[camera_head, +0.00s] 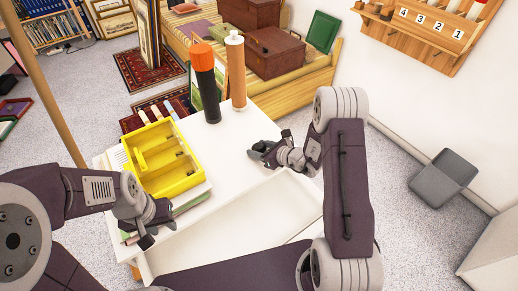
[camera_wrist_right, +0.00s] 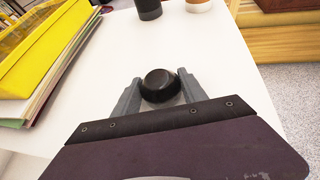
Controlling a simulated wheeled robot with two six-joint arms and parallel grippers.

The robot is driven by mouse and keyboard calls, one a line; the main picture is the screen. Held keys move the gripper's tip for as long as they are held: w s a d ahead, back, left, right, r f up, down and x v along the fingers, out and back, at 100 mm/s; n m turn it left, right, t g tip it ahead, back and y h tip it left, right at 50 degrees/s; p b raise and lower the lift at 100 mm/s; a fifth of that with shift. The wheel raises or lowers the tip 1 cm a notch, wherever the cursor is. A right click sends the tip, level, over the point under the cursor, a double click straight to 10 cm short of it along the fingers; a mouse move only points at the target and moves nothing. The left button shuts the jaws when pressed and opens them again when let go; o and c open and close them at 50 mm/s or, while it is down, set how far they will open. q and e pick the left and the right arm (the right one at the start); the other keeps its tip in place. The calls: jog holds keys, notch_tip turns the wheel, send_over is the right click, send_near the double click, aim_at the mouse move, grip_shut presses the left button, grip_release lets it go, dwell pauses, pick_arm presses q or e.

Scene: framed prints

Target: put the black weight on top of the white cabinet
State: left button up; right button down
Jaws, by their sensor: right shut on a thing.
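The black weight (camera_wrist_right: 160,86) is a small, rounded, dark piece with a flat top. In the right wrist view it sits between the two grey fingers of my right gripper (camera_wrist_right: 160,94), which is shut on it. In the head view my right gripper (camera_head: 268,148) is over the right part of the white tabletop (camera_head: 235,150), and the weight is hard to make out there. My left gripper (camera_head: 140,232) is near the table's left front, beside the stack under the yellow tray; its finger gap is unclear. A pale block (camera_head: 492,252) at the lower right edge may be the white cabinet; I cannot tell.
A yellow compartment tray (camera_head: 165,160) lies on books at the table's left. A black cylinder with an orange top (camera_head: 206,85) and a brown cylinder with a white top (camera_head: 236,75) stand at the back. A grey bin (camera_head: 443,180) is on the carpet at right.

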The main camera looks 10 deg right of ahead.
jog(key=c, duration=0.6)
grip_release()
jog(key=shift+c, duration=0.2)
jog(key=shift+r, duration=0.1)
